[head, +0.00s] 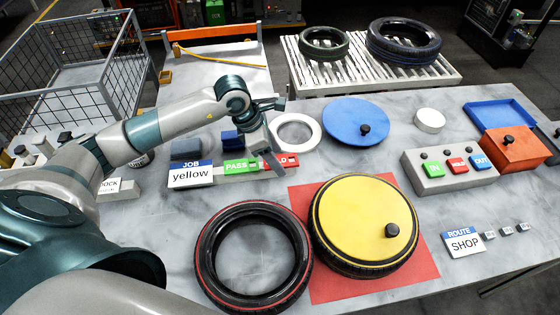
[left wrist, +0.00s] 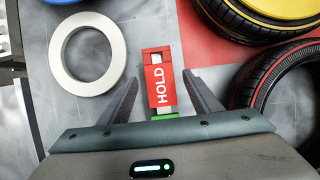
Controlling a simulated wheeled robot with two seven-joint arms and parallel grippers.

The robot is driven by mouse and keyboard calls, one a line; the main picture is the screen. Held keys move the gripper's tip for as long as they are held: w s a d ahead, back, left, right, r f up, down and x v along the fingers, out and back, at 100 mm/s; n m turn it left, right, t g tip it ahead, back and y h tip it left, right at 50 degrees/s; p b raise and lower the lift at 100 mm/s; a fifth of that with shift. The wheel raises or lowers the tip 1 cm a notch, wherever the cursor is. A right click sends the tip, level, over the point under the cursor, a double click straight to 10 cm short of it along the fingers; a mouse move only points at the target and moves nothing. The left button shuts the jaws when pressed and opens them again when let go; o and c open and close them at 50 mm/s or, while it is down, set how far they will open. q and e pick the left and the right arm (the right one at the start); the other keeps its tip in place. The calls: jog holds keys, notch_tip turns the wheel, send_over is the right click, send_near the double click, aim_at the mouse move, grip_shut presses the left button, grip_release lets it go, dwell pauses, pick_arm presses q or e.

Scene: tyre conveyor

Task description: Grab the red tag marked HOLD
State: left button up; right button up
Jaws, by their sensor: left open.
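The red HOLD tag (left wrist: 159,84) lies between the two spread fingers of my left gripper (left wrist: 160,92) in the left wrist view. In the head view the tag (head: 289,160) is partly hidden behind my left gripper (head: 275,158). The gripper is open and does not visibly grasp the tag. The green PASS tag (head: 240,166) sits just left of the HOLD tag. Part of a green tag also shows below HOLD in the left wrist view, mostly covered by the gripper body. My right gripper is not in view.
A white ring (head: 297,132) lies just behind the HOLD tag. The JOB sign (head: 190,175) reads yellow. A tyre with a red stripe (head: 204,262) and a tyre with a yellow disc (head: 360,220) lie in front. A blue disc (head: 352,115) and a button box (head: 432,182) are to the right.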

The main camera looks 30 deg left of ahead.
pick_arm(q)
jog(key=c, duration=1.1)
jog(key=shift+r, duration=0.1)
jog(key=shift+r+p, duration=0.25)
jog(key=shift+p, duration=0.35)
notch_tip(320, 180, up, 4)
jog(key=b, duration=0.3)
jog(key=shift+f, duration=0.2)
jog(key=w+d+r+b, duration=0.1)
jog(key=d+r, duration=0.1)
jog(key=d, duration=0.1)
jog(key=w+d+r+b, duration=0.2)
jog(key=d, duration=0.2)
jog(key=w+d+r+b, duration=0.1)
jog(key=d+r, duration=0.2)
jog(key=shift+w+d+r, duration=0.1)
jog(key=shift+w+d, duration=0.05)
jog(key=shift+d, duration=0.25)
